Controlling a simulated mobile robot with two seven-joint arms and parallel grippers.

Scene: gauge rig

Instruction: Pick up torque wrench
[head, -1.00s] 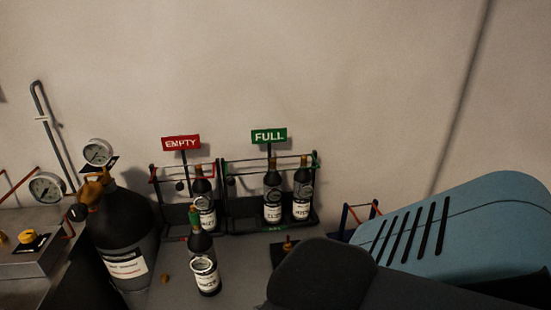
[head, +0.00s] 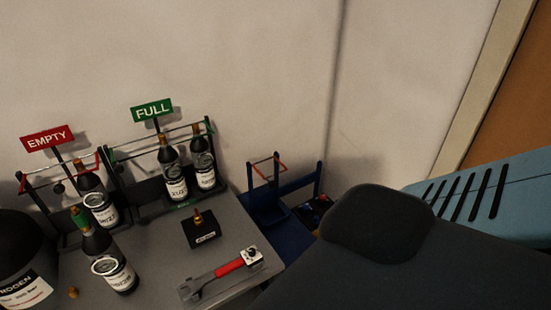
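The torque wrench (head: 228,268) lies on the grey bench top near its right front corner. It has a red section on its shaft, a grey end pointing lower left, and a black and white piece at its upper right end. It lies apart from the bottles. Neither of my grippers is in the head view. Large dark grey and blue parts of my arm cover the lower right of the picture, to the right of the wrench.
The bench (head: 236,226) also holds a black block with a brass fitting (head: 201,229), a loose bottle (head: 108,262), and racks under the EMPTY sign (head: 47,138) and FULL sign (head: 151,110). A blue stand (head: 280,190) stands beyond the bench's right edge.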

